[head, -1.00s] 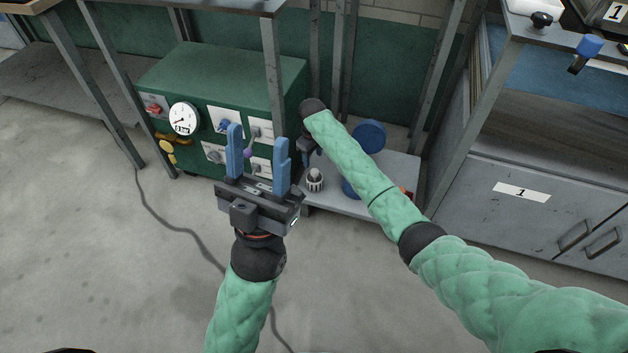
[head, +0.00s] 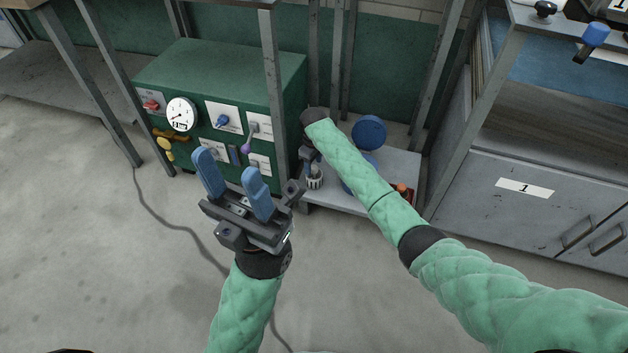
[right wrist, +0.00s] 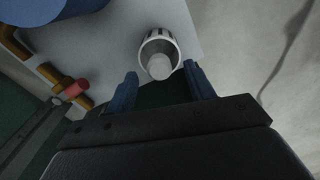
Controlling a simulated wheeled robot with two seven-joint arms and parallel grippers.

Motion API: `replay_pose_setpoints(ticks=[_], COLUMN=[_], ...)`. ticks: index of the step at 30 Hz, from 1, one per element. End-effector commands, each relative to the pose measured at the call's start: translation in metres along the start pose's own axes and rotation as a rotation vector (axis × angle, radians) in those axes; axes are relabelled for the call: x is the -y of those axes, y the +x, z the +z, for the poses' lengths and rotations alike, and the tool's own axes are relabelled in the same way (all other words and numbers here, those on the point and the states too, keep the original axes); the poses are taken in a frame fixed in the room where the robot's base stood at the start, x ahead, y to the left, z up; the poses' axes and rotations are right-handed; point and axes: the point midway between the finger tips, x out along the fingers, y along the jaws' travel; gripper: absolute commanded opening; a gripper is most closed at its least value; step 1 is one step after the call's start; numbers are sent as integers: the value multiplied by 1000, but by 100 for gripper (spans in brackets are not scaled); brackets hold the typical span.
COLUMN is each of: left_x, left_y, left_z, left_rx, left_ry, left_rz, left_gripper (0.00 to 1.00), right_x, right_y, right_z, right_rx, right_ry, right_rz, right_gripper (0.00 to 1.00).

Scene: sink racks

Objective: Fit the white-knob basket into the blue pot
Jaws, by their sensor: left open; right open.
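The basket (head: 314,183) is a small light slotted cup standing upright on the low grey shelf. In the right wrist view the basket (right wrist: 146,46) shows its white knob (right wrist: 159,67) pointing toward the camera. My right gripper (right wrist: 160,74) is open, its blue fingers on either side of the knob, apart from it; in the head view it is over the basket, partly hidden by its wrist. A blue body (head: 348,187), seemingly the pot, is largely hidden behind my right arm; a blue round disc (head: 369,133) stands behind it. My left gripper (head: 229,170) is open and empty.
The grey shelf (head: 402,167) is bounded by metal posts. A green panel box (head: 215,75) with a gauge and switches stands left of it. Orange and red fittings (right wrist: 75,90) lie near the pot.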

Motion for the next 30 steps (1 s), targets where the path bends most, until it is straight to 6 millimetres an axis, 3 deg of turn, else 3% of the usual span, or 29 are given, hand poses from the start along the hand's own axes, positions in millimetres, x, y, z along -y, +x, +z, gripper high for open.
replay_pose_setpoints(ticks=[1,4,12,14,21,30], left_x=[-1,-1,-2,-2,-2,-2], left_y=[-6,-10,-12,-12,-11,-8], left_z=[0,1,1,1,1,2], left_rx=[-4,3,16,16,14,8], left_ry=[-7,-2,1,1,1,1], left_rz=[-1,7,14,14,14,9], left_gripper=[49,49,49,49,49,49], right_x=[0,0,0,0,0,0], right_y=[12,23,26,26,26,23], right_z=[1,1,1,1,1,1], right_rx=[1,2,1,1,1,0], right_ry=[0,0,0,0,0,0], right_rz=[-1,-1,0,0,0,0], right_gripper=[54,54,54,46,0,0])
